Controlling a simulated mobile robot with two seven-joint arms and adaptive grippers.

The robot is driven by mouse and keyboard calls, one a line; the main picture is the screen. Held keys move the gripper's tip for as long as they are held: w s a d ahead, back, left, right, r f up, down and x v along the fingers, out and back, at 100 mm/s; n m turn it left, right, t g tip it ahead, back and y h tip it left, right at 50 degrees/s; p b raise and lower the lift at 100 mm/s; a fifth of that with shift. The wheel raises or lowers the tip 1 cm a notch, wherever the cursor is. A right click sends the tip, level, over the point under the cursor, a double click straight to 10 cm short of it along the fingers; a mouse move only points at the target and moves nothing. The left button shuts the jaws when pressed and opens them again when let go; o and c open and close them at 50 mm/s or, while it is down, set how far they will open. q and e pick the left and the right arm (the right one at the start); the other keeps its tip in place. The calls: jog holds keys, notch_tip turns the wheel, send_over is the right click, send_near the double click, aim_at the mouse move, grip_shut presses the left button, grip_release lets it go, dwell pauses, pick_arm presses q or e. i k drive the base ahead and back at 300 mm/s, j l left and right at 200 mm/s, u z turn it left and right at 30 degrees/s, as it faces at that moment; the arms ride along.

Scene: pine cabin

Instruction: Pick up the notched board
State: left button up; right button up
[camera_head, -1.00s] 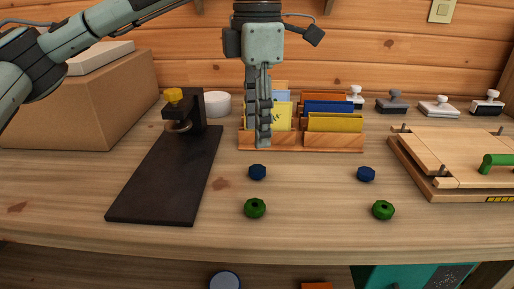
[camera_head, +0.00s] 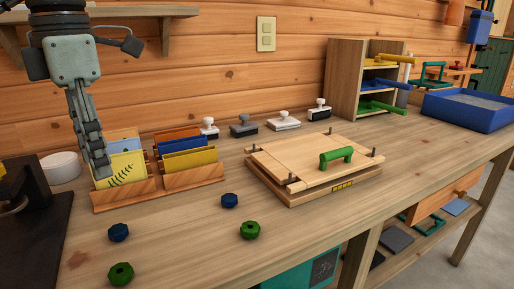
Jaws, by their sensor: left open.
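A pale wooden board (camera_head: 300,158) with a green handle (camera_head: 336,156) lies on a wooden base (camera_head: 318,194) in the middle of the table. It appears to be the notched board; dark upright pins stand at its edges, and I cannot make out the notches clearly. My left gripper (camera_head: 101,168) is open and points down at the far left, in front of the yellow patterned card in the card rack. It is well to the left of the board and apart from it. I cannot tell whether it touches the card. My right gripper is not in view.
The card rack (camera_head: 180,179) stands left of the board. Several stamps, one a black-and-white stamp (camera_head: 319,110), line up behind it. Blue and green knobs, one a green knob (camera_head: 250,230), lie in front. A shelf unit (camera_head: 345,80) and blue tray (camera_head: 470,112) stand at right.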

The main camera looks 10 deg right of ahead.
aim_at(313, 160)
jog(key=i+l+z, duration=0.2)
jog(key=l, duration=0.2)
jog(key=l+z, duration=0.2)
jog(key=l, duration=0.25)
jog(key=i+l+z, duration=0.2)
jog(key=l, duration=0.2)
